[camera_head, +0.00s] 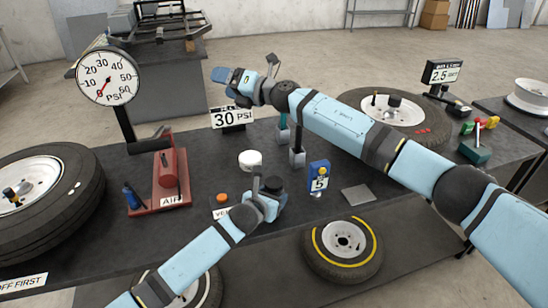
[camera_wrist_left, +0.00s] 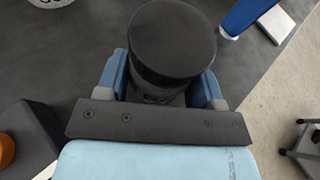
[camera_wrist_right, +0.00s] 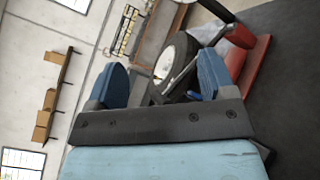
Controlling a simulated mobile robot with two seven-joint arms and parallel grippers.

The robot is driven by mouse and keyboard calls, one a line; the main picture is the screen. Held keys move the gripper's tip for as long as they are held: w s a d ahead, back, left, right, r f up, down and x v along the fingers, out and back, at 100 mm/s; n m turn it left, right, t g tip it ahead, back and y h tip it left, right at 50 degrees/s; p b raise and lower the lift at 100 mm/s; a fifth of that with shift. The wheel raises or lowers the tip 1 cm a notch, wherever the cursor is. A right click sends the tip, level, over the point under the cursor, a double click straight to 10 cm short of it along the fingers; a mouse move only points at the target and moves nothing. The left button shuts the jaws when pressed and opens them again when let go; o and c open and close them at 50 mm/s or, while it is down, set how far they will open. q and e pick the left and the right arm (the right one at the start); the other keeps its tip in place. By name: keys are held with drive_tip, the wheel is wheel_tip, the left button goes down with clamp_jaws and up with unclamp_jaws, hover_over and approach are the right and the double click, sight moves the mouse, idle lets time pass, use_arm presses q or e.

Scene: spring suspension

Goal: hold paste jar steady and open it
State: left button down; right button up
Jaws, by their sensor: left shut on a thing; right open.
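The paste jar appears as a dark jar with a wide black lid (camera_wrist_left: 172,40) in the left wrist view. It stands between the fingers of my left gripper (camera_wrist_left: 166,85), which is shut on its body; the lid is on. In the head view the dark jar (camera_head: 273,184) is at my left gripper (camera_head: 268,194), over the front middle of the bench. Most of the jar's label is hidden by the gripper. My right gripper (camera_head: 223,76) is open and empty, raised over the back of the bench, apart from the jar. Its spread fingers (camera_wrist_right: 161,82) show in the right wrist view.
A white round piece (camera_head: 250,158) and an orange button (camera_head: 222,197) are left of the jar. A blue tester marked 5 (camera_head: 318,178) stands to its right. A red air pump (camera_head: 170,182), a gauge (camera_head: 106,88) and a 30 PSI sign (camera_head: 232,117) are further left.

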drive_tip(key=w+d+f+m+t+h, duration=0.1)
drive_tip(key=w+d+m+t+h, duration=0.35)
drive_tip(key=m, duration=0.85)
drive_tip(key=w+d+f+m+t+h, duration=0.1)
drive_tip(key=w+d+m+t+h, duration=0.4)
drive_tip(key=m, duration=0.8)
drive_tip(key=m+g+h, duration=0.7)
drive_tip(key=m+g, duration=1)
drive_tip(key=m, duration=0.1)
hover_over(274, 182)
drive_tip(key=f, duration=1.5)
drive_tip(key=shift+w, duration=0.35)
drive_tip(key=shift+s+f, duration=0.15)
drive_tip(key=shift+s, duration=0.15)
drive_tip(key=shift+f, duration=3.85)
